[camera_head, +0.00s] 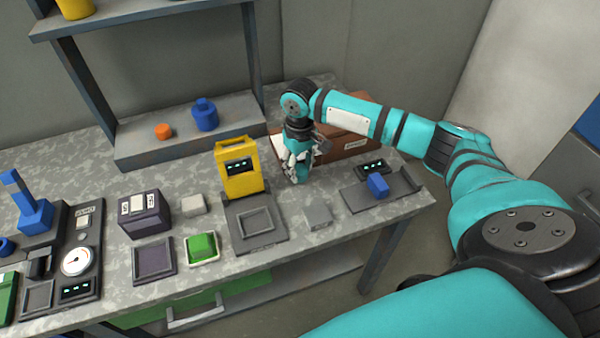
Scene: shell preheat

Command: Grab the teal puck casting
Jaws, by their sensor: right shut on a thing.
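I cannot pick out the teal puck casting anywhere in the head view. My left gripper is not in view.
A yellow device (239,170) with a display stands left of my right gripper. A brown box (345,142) sits behind it. A grey block (318,216) and a blue part (377,185) on a dark fixture lie to the front right. A shelf (185,130) stands at the back left.

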